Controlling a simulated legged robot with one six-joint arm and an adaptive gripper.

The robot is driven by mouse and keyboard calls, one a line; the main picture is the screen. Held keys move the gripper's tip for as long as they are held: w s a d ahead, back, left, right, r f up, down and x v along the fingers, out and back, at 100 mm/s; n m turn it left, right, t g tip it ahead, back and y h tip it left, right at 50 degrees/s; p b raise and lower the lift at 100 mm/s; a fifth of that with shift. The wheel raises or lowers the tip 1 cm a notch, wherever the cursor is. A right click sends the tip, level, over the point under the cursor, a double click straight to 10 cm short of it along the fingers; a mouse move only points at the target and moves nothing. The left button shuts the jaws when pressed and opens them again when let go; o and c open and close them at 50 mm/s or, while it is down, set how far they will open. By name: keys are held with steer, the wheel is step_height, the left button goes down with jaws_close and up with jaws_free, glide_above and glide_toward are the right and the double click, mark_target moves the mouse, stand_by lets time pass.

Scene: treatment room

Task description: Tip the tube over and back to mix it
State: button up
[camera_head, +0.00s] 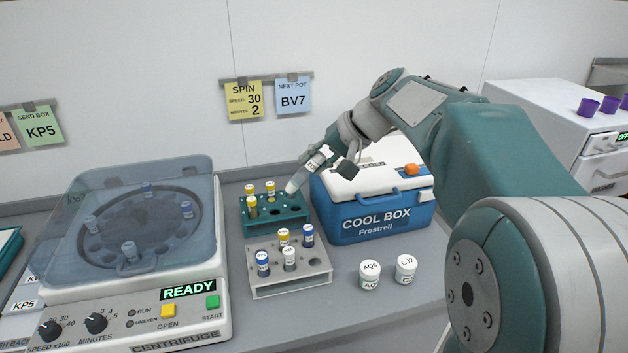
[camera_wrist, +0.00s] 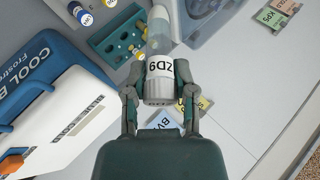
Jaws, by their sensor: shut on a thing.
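The tube (camera_head: 306,172) is held tilted in the air, its clear rounded end pointing down and left and its pale cap end up at the gripper. My gripper (camera_head: 333,158) is shut on it near the cap, above the right end of the teal rack (camera_head: 296,210) and beside the cool box. In the wrist view, the tube (camera_wrist: 161,65) shows a white label reading ZD9 and a grey-white cap between the two fingers of my gripper (camera_wrist: 160,92).
The teal rack holds several yellow-capped tubes. A grey rack (camera_head: 262,291) holds blue-, yellow- and white-capped tubes. The blue cool box (camera_head: 380,222) stands close at right, with two white pots (camera_head: 370,274) in front. The centrifuge (camera_head: 130,262) at left has its clear lid down and reads READY.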

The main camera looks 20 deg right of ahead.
steer(key=m+y, duration=0.1)
steer(key=y, duration=0.2)
steer(key=shift+d+f+y, duration=0.1)
steer(key=shift+y, duration=0.3)
steer(key=m+t+y, duration=0.1)
steer(key=y, duration=0.3)
steer(key=shift+t, duration=0.4)
steer(key=shift+r+n+g+h, duration=0.2)
steer(key=shift+n+g+h, duration=0.25)
steer(key=shift+h, duration=0.75)
steer(key=n+g+h, duration=0.1)
steer(key=h, duration=0.3)
steer(key=shift+h, duration=0.4)
steer(key=h, duration=0.2)
steer(key=n+h, duration=0.1)
steer(key=h, duration=0.1)
steer(key=shift+a+f, duration=0.1)
steer(key=shift+a, duration=0.1)
steer(key=n+h, duration=0.1)
steer(key=h, duration=0.3)
steer(key=shift+d+h, duration=0.1)
steer(key=shift+h, duration=0.2)
